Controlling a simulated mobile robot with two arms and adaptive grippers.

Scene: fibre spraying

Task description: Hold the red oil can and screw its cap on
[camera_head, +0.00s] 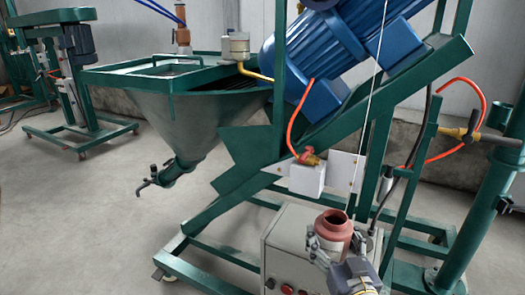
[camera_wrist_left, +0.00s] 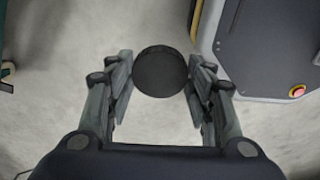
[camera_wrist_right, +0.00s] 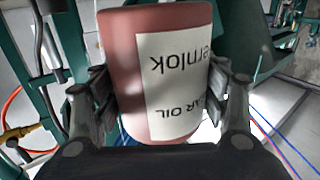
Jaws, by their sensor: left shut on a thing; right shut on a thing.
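In the right wrist view the can (camera_wrist_right: 120,75) fills the middle between the fingers, with a white label reading "OIL" upside down. A round black cap (camera_wrist_left: 161,72) shows in the left wrist view. My left gripper (camera_wrist_left: 160,85) is shut on its edges from both sides. The left gripper and the cap are not in the head view.
A grey control box (camera_head: 290,250) with red buttons stands just behind the can. Green machine frames, a blue motor (camera_head: 325,50) and a hopper (camera_head: 190,125) stand behind. An orange hose (camera_head: 293,125) hangs near a white box.

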